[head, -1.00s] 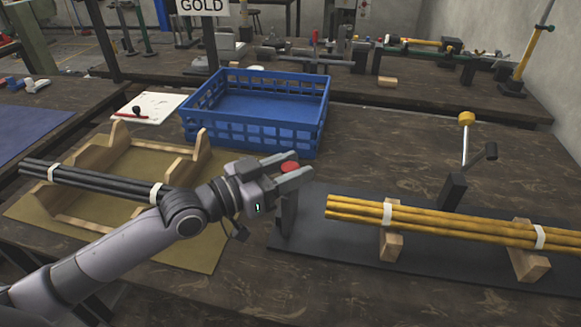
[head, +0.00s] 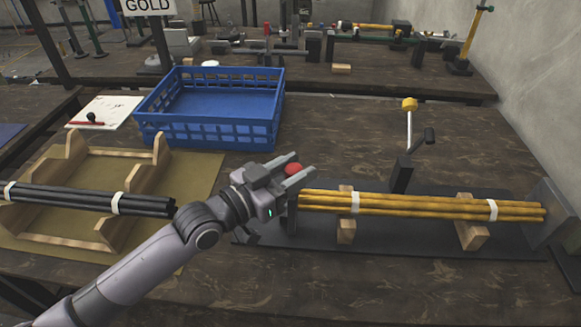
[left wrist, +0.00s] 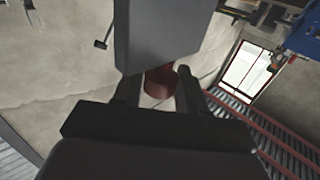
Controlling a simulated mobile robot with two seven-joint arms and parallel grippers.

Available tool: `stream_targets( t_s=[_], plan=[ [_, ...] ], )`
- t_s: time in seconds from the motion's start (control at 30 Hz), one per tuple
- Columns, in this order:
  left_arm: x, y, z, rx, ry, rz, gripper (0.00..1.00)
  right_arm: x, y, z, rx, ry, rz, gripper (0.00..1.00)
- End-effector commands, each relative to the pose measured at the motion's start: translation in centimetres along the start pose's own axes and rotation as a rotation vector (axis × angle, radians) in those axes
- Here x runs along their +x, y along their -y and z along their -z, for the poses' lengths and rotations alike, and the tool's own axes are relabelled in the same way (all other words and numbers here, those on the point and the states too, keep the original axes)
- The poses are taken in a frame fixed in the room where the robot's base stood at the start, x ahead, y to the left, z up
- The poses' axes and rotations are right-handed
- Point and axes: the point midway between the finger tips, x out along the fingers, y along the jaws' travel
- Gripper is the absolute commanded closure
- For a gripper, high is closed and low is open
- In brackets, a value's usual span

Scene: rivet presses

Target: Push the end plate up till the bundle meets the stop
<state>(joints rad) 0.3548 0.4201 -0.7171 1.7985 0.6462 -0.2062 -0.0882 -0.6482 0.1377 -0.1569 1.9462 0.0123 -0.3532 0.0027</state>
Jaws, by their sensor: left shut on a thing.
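The end plate (head: 291,218) is a dark upright plate with a red knob (head: 293,169) on top. My left gripper (head: 298,176) is shut on that knob; the left wrist view shows the red knob (left wrist: 160,80) between the fingers. The bundle (head: 420,206) of yellow rods with white bands lies on two wooden blocks, its left end close against the end plate; the fingers partly hide contact. The stop (head: 556,212) is a grey upright plate at the right. The bundle's right end overlaps it in view; I cannot tell whether they touch. My right gripper is out of view.
A black rod bundle (head: 90,198) lies on a wooden cradle at the left. A blue crate (head: 205,133) stands behind. The table front is clear.

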Motion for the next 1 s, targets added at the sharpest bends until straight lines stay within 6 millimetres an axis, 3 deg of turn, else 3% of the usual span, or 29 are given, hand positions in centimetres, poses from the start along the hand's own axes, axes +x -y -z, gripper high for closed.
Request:
stream_targets(
  t_s=[0.1,0.13,0.2,0.57,1.0],
  plan=[
    [0.0,-0.1,0.1,-0.001,-0.002,-0.003,1.00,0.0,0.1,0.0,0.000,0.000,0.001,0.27],
    [0.0,-0.1,0.1,-0.001,-0.002,-0.003,0.52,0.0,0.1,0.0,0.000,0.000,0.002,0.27],
    [0.0,-0.1,0.1,-0.001,-0.002,-0.002,0.38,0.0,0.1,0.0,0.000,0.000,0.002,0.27],
    [-0.6,0.0,0.0,0.000,0.000,-0.001,0.38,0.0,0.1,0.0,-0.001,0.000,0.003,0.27],
    [-6.3,0.0,-0.1,0.000,0.001,-0.001,0.38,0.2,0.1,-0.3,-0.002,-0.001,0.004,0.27]
  ],
)
